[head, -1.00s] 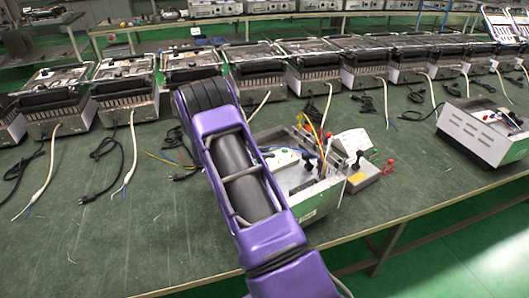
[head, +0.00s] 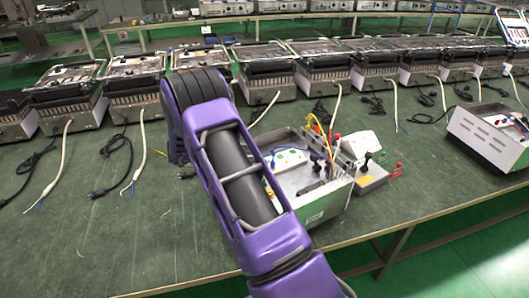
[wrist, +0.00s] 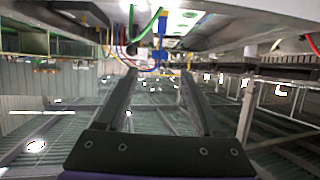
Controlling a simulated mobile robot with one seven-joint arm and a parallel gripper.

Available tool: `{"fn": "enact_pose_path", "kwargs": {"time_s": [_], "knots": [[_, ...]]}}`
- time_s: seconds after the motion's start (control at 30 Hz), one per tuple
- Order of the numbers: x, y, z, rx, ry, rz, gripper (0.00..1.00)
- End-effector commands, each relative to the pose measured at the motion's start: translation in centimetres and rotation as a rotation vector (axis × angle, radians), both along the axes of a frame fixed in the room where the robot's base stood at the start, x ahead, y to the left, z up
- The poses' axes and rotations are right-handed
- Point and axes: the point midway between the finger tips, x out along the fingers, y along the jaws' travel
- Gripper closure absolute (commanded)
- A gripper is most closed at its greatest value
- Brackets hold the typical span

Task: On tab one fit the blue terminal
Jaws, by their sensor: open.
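In the wrist view my gripper (wrist: 159,78) is open, with its two dark fingers apart. A blue terminal (wrist: 160,56) on a blue wire shows just beyond the fingertips, roughly between them; no finger visibly closes on it. In the head view the open heating unit (head: 318,212) sits on the green bench, right of my purple arm. My gripper is hidden behind my arm there. Tab one cannot be made out in either view.
Several heaters with cords line the back of the bench (head: 125,240). Another open unit (head: 487,140) stands at the right. A grey and yellow box (head: 371,180) with a black knob stands beside the central unit. Bare bench lies at front left.

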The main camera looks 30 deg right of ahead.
Motion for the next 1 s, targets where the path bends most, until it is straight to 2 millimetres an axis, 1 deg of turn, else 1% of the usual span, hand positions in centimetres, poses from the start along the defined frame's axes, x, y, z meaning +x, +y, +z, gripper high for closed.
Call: {"fn": "enact_pose_path", "kwargs": {"time_s": [0.03,0.2,0.3,0.4,0.57,1.0], "knots": [[0.1,1.3,0.6,0.001,-0.002,0.004,0.32],[0.1,4.5,1.9,0.000,0.000,0.002,0.32],[0.1,5.8,2.4,0.000,0.001,0.000,0.32],[0.1,6.6,2.7,0.000,0.001,0.001,0.32],[0.0,7.1,2.9,-0.001,0.001,-0.001,0.32],[0.2,7.1,3.0,-0.002,-0.002,0.001,0.32]]}}
